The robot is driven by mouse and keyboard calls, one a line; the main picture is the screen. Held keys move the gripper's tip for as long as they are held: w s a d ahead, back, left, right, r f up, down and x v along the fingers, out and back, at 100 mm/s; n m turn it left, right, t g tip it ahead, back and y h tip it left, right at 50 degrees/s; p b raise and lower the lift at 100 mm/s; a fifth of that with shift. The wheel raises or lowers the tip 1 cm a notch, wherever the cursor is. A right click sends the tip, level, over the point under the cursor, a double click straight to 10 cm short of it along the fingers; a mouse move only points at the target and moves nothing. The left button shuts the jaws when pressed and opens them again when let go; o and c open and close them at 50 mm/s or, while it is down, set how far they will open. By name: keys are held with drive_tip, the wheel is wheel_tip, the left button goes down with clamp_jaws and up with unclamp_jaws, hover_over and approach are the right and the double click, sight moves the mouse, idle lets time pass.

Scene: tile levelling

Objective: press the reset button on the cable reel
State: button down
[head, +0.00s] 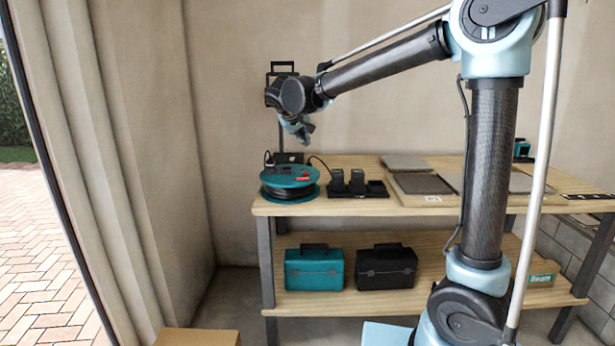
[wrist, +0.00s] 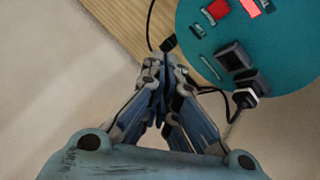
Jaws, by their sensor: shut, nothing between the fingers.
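The cable reel (head: 289,178) stands at the left end of the workbench top, with a teal disc over wound black cable. In the wrist view the reel's teal top (wrist: 203,45) fills the upper right. A red button-like part (wrist: 218,10) and a brighter red part (wrist: 252,7) lie near its upper edge; I cannot tell which is the reset button. Dark sockets (wrist: 234,57) sit lower on the disc, one with a plug in it. My gripper (head: 306,138) is shut and empty, above the reel and apart from it; its fingertips (wrist: 164,62) show left of the disc.
A charger with black batteries (head: 356,183) stands right of the reel. Tiles (head: 424,184) lie farther right on the workbench (head: 350,207). A dark stand (head: 281,140) rises behind the reel. Teal (head: 314,268) and black (head: 386,267) toolboxes sit on the lower shelf.

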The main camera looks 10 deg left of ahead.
sight(304, 173)
drive_tip(key=shift+f, duration=4.4)
drive_tip(key=shift+s+f, duration=0.1)
drive_tip(key=shift+f, duration=0.25)
drive_tip(key=shift+f, duration=0.5)
drive_tip(key=shift+r, duration=0.9)
drive_tip(key=shift+r, duration=0.15)
